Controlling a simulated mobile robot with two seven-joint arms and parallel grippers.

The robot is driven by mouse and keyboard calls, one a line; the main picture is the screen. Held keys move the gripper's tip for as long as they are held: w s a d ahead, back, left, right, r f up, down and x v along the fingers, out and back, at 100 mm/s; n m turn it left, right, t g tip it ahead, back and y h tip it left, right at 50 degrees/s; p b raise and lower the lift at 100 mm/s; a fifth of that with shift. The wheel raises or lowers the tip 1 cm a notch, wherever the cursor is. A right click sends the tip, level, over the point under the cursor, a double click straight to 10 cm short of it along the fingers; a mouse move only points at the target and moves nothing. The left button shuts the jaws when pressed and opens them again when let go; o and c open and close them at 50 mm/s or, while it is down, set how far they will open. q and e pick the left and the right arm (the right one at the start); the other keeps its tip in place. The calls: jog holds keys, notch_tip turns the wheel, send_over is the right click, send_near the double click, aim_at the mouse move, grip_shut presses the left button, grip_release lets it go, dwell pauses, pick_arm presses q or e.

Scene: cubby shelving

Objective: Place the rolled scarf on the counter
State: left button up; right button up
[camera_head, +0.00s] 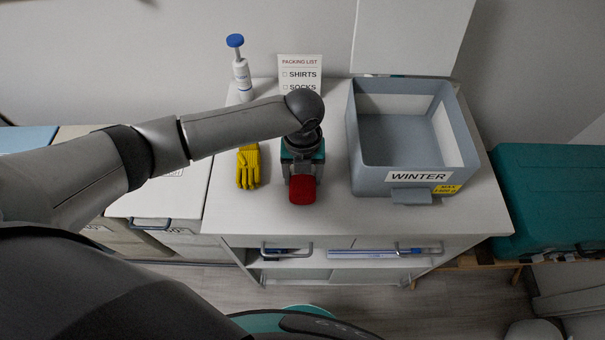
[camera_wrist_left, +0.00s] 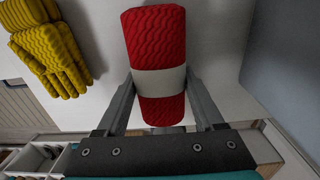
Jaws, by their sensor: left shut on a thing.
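The rolled scarf (camera_head: 303,190) is red and knitted, with a white band around its middle. In the left wrist view the scarf (camera_wrist_left: 156,40) lies between the two fingers of my left gripper (camera_wrist_left: 160,88), which are shut on it at the white band. In the head view my left gripper (camera_head: 302,168) is over the white counter (camera_head: 270,215), between the yellow gloves and the grey bin, and hides part of the scarf. I cannot tell whether the scarf touches the counter. My right gripper is not in view.
Yellow gloves (camera_head: 248,167) lie left of the scarf. A grey bin labelled WINTER (camera_head: 370,178) stands to the right, looking empty. A packing list sign (camera_head: 300,68) and a white pump bottle with a blue top (camera_head: 242,78) stand behind. The counter front is clear.

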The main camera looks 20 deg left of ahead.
pick_arm(q)
jog(key=shift+f, duration=0.15)
jog(key=o, duration=1.5)
jog(key=shift+c, duration=0.2)
notch_tip(320, 180, up, 12)
jog(key=p, duration=0.1)
jog(key=shift+r+p, duration=0.2)
jog(key=shift+p, duration=0.15)
